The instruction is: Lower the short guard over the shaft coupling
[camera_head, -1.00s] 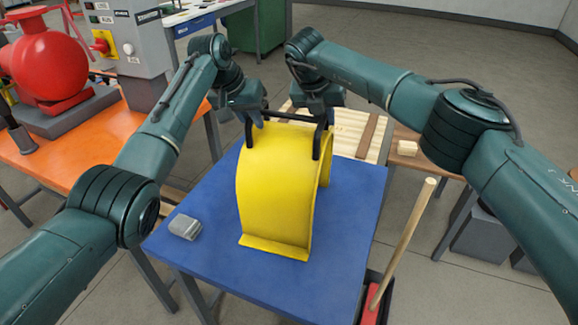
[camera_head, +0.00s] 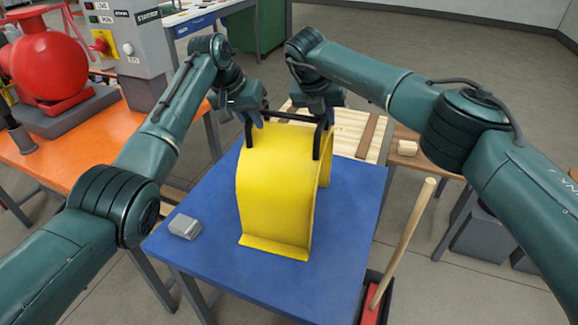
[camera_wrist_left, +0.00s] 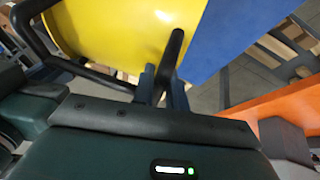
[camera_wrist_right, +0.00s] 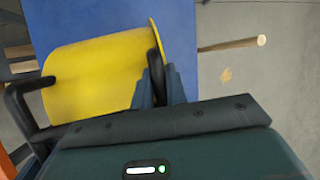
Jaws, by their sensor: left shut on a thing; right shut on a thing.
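The short guard (camera_head: 275,200) is a yellow arched cover with a flange along its lower front edge and black bar handles on top. It stands upright over the blue table (camera_head: 350,225); I cannot tell whether it touches the top. My left gripper (camera_head: 255,120) is shut on the left part of the handle, which shows between its fingers in the left wrist view (camera_wrist_left: 165,80). My right gripper (camera_head: 322,115) is shut on the right part, as the right wrist view (camera_wrist_right: 160,85) shows. The shaft coupling cannot be made out.
A grey block (camera_head: 185,227) lies on the blue table left of the guard. An orange bench (camera_head: 85,160) with a red pump (camera_head: 48,65) and a grey switch box (camera_head: 130,40) is at the left. A wooden handle (camera_head: 403,240) leans at the table's right side.

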